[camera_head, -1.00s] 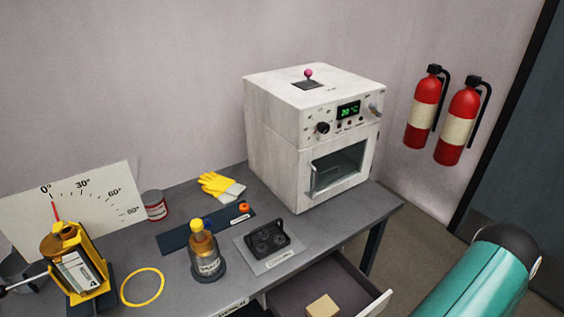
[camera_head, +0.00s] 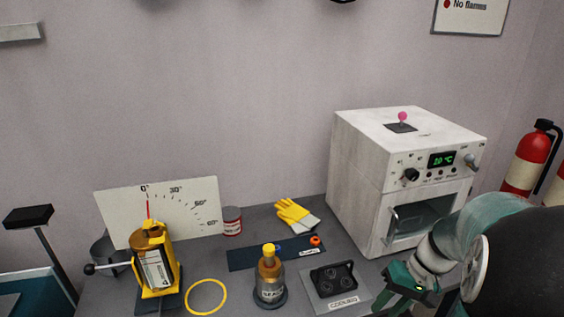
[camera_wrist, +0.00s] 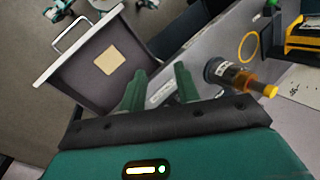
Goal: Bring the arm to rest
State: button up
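My arm (camera_head: 450,245) reaches in from the right in the head view, in front of the white oven's lower right part. My gripper shows in the wrist view (camera_wrist: 158,88), with its two green fingers spread apart and nothing between them. It hangs above the grey bench and the open drawer (camera_wrist: 85,85), which holds a tan block (camera_wrist: 107,58). In the head view the gripper's tips are cut off or hidden at the lower edge.
The white oven (camera_head: 360,180) stands at the back right. A brown bottle (camera_head: 269,280), a black panel (camera_head: 333,283), yellow gloves (camera_head: 295,213), a yellow ring (camera_head: 206,297) and a yellow tilting stand (camera_head: 155,262) are on the bench. Red extinguishers (camera_head: 530,155) hang at right.

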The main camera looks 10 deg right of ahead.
jog(key=s+a+r+n+t+h, duration=0.1)
jog(key=a+r+n+t+h, duration=0.1)
jog(key=a+r, duration=0.4)
jog(key=s+a+r+n+t+h, duration=0.1)
jog(key=s+a+r+t+h, duration=0.1)
jog(key=a+r, duration=0.5)
jog(key=a+t+h, duration=0.1)
jog(key=a, duration=0.4)
jog(key=shift+s+r+n, duration=0.15)
jog(key=shift+s+n, duration=0.05)
jog(key=shift+n, duration=0.2)
jog(key=shift+d, duration=0.1)
